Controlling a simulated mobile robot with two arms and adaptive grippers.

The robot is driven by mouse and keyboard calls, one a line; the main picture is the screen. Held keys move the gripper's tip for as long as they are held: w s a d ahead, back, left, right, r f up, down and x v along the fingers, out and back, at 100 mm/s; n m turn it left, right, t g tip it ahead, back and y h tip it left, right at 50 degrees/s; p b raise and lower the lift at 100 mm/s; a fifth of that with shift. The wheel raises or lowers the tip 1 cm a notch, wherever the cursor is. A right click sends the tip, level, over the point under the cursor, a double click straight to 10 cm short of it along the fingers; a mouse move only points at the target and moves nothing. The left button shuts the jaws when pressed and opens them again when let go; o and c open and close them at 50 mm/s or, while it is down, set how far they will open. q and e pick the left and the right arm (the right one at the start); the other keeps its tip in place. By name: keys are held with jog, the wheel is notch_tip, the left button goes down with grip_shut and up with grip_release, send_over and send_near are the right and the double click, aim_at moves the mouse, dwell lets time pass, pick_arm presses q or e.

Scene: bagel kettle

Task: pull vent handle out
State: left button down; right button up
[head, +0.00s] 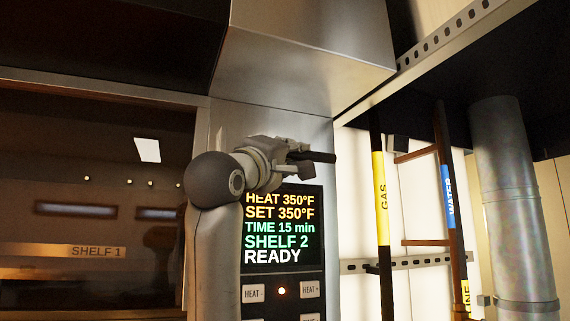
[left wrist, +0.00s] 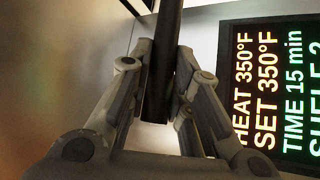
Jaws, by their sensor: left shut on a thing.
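The vent handle (head: 321,156) is a dark rod that sticks out just above the oven's display panel in the head view. My left gripper (head: 296,154) is shut on it, and the rod's end shows past the fingers on the right. In the left wrist view the dark handle (left wrist: 160,75) runs between the two fingers of my left gripper (left wrist: 163,85). The part of the handle behind the gripper is hidden in the head view. My right gripper is not in view.
The display panel (head: 282,228) with buttons is just below the gripper. The dark oven window (head: 90,190) is at left, and a metal hood (head: 300,55) hangs above. A yellow GAS pipe (head: 380,185), a blue WATER pipe (head: 447,190) and a thick metal duct (head: 515,200) stand at right.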

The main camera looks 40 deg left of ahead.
pick_arm(q)
jog(key=c, duration=1.3)
grip_release()
jog(key=shift+d, duration=0.3)
jog(key=shift+a, duration=0.1)
jog(key=shift+s, duration=0.15)
jog(key=v, duration=1.1)
jog(key=shift+s+d+f, duration=0.15)
jog(key=shift+s+d, duration=0.1)
jog(key=shift+s, duration=0.05)
